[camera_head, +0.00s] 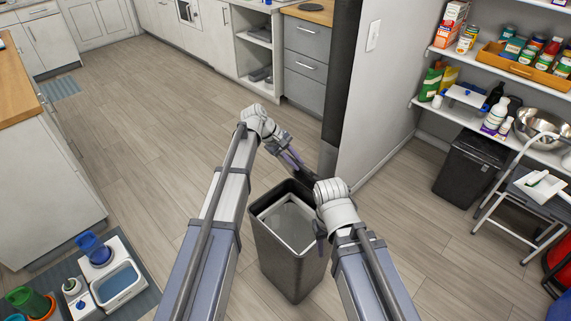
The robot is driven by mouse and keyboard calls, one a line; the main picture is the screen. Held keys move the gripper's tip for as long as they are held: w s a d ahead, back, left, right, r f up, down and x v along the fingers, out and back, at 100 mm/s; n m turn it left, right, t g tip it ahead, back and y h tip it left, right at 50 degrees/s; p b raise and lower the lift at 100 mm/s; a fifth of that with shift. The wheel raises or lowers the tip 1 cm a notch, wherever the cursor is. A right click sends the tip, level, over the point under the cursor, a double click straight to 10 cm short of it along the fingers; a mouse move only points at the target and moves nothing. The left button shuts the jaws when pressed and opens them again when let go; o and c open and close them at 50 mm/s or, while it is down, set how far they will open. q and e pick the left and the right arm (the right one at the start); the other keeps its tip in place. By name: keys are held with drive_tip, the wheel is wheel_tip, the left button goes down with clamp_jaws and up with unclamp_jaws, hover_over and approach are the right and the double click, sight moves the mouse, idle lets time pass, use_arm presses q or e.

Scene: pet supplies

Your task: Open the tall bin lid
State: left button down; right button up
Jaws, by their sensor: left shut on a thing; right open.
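The tall bin (292,262) stands on the floor between my arms, dark grey and upright. Its top is open, and a pale grey inner liner (289,222) shows inside. My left gripper (306,174) reaches to the bin's far rim and is shut on a dark edge there, which appears to be the bin lid. The lid is mostly hidden or seen edge-on, so its angle is hard to tell. My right gripper (320,238) is open beside the bin's right rim, partly hidden by its own wrist. I cannot tell whether it touches the bin.
A wall end (366,105) stands just behind the bin. A second dark bin (470,165) sits under shelves (478,122) at right, near a step stool (517,205). Pet bowls on a mat (143,270) lie at lower left. The floor (150,130) at left is clear.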

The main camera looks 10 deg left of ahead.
use_arm(q)
drive_tip(key=shift+g+y, duration=0.3)
drive_tip(key=w+d, duration=0.1)
drive_tip(key=w+r+p, duration=0.1)
drive_tip(key=w+d, duration=0.1)
drive_tip(key=shift+w+d+r, duration=0.25)
drive_tip(key=shift+d+r, duration=0.05)
drive_tip(key=shift+w+d+r+p, duration=0.25)
drive_tip(key=shift+w+d+p, duration=0.25)
drive_tip(key=shift+w+d, duration=0.25)
drive_tip(key=c, duration=0.8)
unclamp_jaws()
drive_tip(key=shift+c, duration=0.2)
drive_tip(key=shift+a+r, duration=0.1)
